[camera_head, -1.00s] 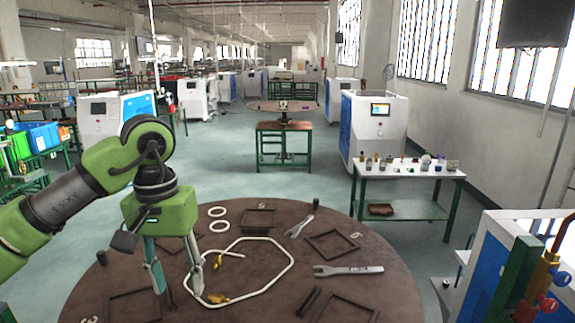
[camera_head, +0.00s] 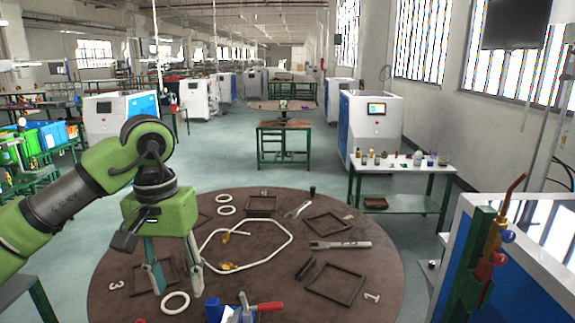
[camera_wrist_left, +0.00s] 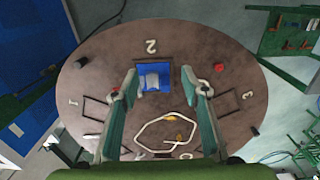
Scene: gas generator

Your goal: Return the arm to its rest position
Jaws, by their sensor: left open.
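My left arm comes in from the left in the head view. Its green gripper (camera_head: 178,280) points down above the round brown table (camera_head: 110,250), with its two fingers spread and nothing held between them. In the left wrist view the open gripper (camera_wrist_left: 158,80) frames a blue square piece (camera_wrist_left: 152,64) with a grey part on it, seen beyond the fingertips. A white hose loop (camera_head: 285,240) with yellow ends lies on the table to the right of the gripper. My right gripper is out of view.
Wrenches (camera_head: 340,245), black square frames (camera_head: 335,283) and white rings (camera_head: 175,303) lie on the table. A blue and red tool (camera_head: 238,309) shows at its near edge. A blue-white machine with valves (camera_head: 495,240) stands close at the right.

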